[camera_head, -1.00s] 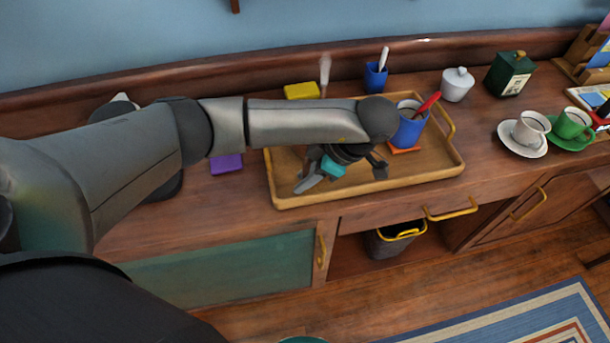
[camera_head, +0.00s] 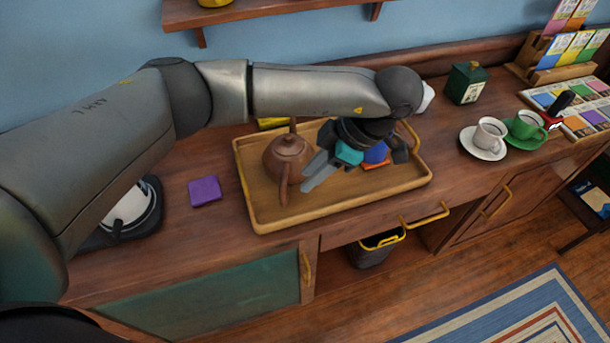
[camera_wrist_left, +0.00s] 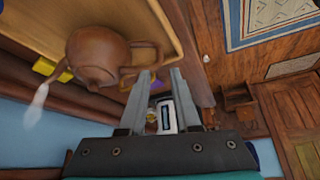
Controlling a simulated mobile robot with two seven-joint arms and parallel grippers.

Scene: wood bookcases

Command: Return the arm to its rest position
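My left arm reaches in from the left across the sideboard (camera_head: 215,250). Its gripper (camera_head: 355,168) is above the wooden tray (camera_head: 330,212) and its fingers are spread. In the left wrist view the left gripper (camera_wrist_left: 160,76) has a gap between its fingers and nothing held in it. A brown teapot (camera_head: 287,155) stands in the tray just left of the gripper and also shows in the left wrist view (camera_wrist_left: 97,55). They look apart. A blue cup (camera_head: 375,154) is mostly hidden behind the gripper. My right gripper is not in view.
A purple block (camera_head: 204,191) lies left of the tray. A white cup (camera_head: 489,134), a green cup (camera_head: 526,125) and a dark green canister (camera_head: 466,83) stand to the right. A wall shelf (camera_head: 285,14) is above the arm. A bin (camera_head: 372,252) is below.

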